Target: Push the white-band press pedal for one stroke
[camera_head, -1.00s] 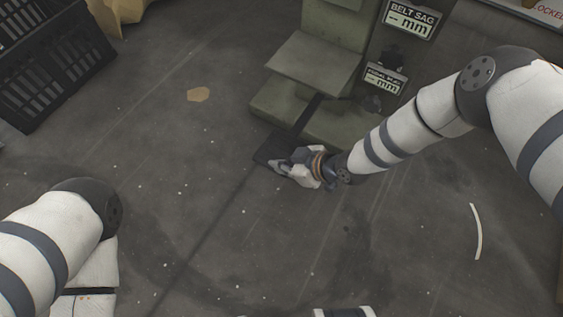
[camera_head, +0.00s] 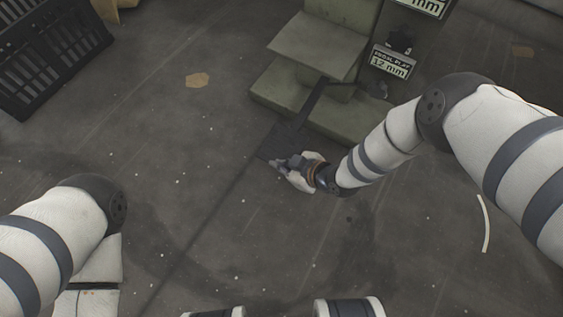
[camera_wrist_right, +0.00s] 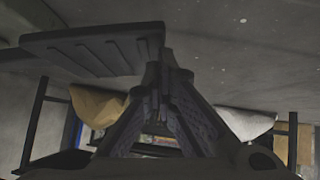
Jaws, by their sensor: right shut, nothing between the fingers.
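The green press (camera_head: 318,45) stands at the top centre of the head view. No white band shows on its visible part. Its dark foot pedal (camera_head: 281,142) sticks out in front of the base on a dark lever. My right gripper (camera_head: 278,164) is shut and empty at the pedal's front edge. In the right wrist view the grooved pedal plate (camera_wrist_right: 95,45) is at upper left, and the shut fingertips (camera_wrist_right: 160,72) are right beside its corner. I cannot tell whether they touch it.
A small sign reading "PEDAL PLAY 12 mm" (camera_head: 391,62) is on the press, with another sign (camera_head: 425,4) cut off above. A black crate (camera_head: 50,50) stands at upper left. A flat tan patch (camera_head: 197,80) and a pale curved strip (camera_head: 485,224) lie on otherwise clear floor.

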